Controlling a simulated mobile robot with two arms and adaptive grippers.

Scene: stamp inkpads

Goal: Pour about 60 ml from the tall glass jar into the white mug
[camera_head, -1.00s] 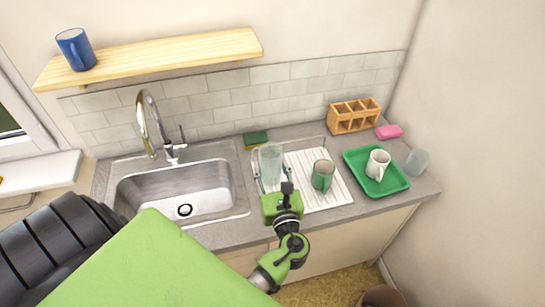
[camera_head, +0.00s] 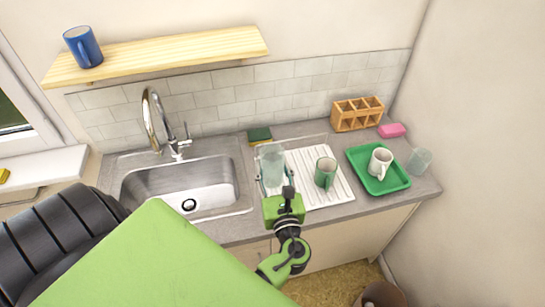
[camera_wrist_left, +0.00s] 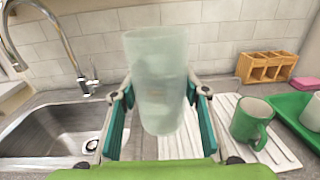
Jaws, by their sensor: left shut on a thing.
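The tall glass jar (camera_head: 272,163) is pale, see-through and upright at the left edge of the white drainboard. My left gripper (camera_head: 274,178) is shut on it; in the left wrist view the jar (camera_wrist_left: 158,70) stands between the two teal-lined fingers (camera_wrist_left: 160,112). I cannot tell whether its base touches the surface, nor how much liquid is in it. The white mug (camera_head: 380,162) stands upright on the green tray (camera_head: 402,182), to the right of the jar. It is partly cut off in the left wrist view (camera_wrist_left: 312,112). My right gripper is not in view.
A green mug (camera_head: 325,172) stands on the drainboard (camera_head: 335,192) between jar and white mug. A clear glass (camera_head: 419,160) is right of the tray. A wooden organizer (camera_head: 357,114), pink sponge (camera_head: 391,130) and green sponge (camera_head: 259,135) lie behind. The sink (camera_head: 190,188) is left.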

